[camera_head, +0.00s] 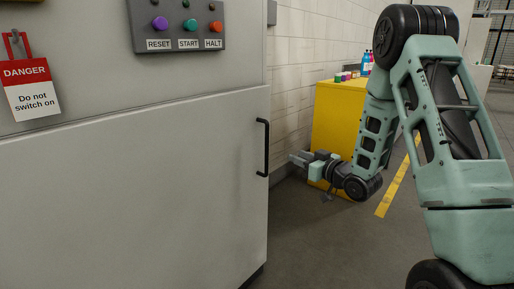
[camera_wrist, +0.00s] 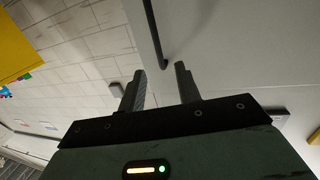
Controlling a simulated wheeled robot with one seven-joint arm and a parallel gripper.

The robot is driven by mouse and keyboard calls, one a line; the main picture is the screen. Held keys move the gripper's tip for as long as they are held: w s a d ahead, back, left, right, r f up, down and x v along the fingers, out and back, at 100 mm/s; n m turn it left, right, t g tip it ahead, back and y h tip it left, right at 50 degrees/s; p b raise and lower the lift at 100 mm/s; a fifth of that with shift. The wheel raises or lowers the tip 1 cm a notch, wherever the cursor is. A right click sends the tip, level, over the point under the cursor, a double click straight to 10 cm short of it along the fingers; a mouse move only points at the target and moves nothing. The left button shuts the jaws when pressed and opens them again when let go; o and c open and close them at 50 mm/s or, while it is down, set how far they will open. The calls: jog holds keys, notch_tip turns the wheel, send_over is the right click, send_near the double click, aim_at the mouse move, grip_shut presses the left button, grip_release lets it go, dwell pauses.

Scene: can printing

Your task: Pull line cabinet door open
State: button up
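The grey line cabinet door (camera_head: 150,205) fills the lower left of the head view and looks closed, flush with the panel above it. Its black vertical bar handle (camera_head: 265,147) is near the door's right edge. My gripper (camera_head: 296,160) is just right of the handle, apart from it in this view. In the wrist view, the handle (camera_wrist: 153,35) reaches down toward the space between the fingertips, and my gripper (camera_wrist: 160,72) is open with nothing between its fingers. Whether a finger touches the handle cannot be told.
A control panel (camera_head: 178,25) with RESET, START and HALT buttons is above the door. A red danger tag (camera_head: 27,88) hangs at the left. A yellow cabinet (camera_head: 345,115) with small coloured items stands behind my arm by the brick wall. Floor in front is clear.

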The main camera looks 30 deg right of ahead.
jog(key=w+a, duration=0.1)
jog(key=w, duration=1.6)
jog(key=shift+w+a, duration=0.2)
jog(key=shift+a, duration=0.2)
jog(key=shift+f, duration=0.1)
grip_shut()
